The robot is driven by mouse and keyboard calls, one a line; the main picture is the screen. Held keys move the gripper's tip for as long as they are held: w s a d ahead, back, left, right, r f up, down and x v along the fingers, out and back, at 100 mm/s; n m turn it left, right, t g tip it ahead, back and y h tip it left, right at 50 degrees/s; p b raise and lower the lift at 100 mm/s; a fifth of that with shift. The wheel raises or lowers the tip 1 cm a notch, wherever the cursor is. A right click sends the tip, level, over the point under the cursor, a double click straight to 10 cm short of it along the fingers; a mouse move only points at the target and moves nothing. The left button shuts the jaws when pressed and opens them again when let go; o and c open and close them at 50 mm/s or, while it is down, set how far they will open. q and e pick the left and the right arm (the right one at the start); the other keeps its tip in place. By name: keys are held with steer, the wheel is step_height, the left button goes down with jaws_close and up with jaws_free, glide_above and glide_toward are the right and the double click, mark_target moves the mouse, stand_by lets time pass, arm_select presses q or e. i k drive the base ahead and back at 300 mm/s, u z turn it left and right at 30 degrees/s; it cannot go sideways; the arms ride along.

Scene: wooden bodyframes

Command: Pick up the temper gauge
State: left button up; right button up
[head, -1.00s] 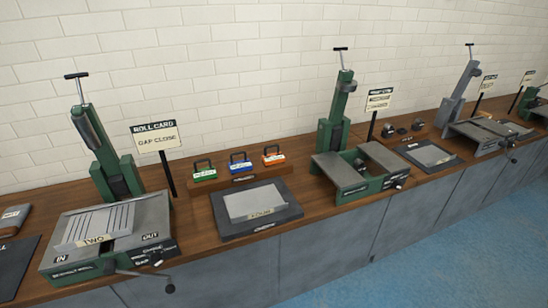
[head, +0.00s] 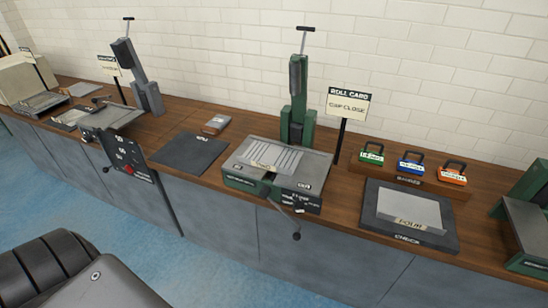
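I cannot read any label that names the temper gauge. Three small handled blocks, green (head: 372,156), blue (head: 411,165) and orange (head: 452,175), stand in a row on a wooden rack (head: 400,181) at the right of the head view. Their labels are too small to read. A small grey box-like item (head: 215,124) lies on the bench left of the middle; I cannot tell what it is. Neither gripper shows. A dark part of my own body fills the lower left corner.
The long wooden bench (head: 345,210) runs along a white brick wall. A green-framed machine (head: 277,165) with a crank stands mid-bench beside a "ROLL CARD GAP CLOSE" sign (head: 347,106). A dark mat (head: 190,152) is bare. A plate marked "FOUR" (head: 408,208) lies on a dark pad. Blue floor is open in front.

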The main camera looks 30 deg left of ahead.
mark_target(444, 174)
steer(key=u, duration=0.15)
steer(key=i, duration=0.95)
steer(key=u, duration=0.3)
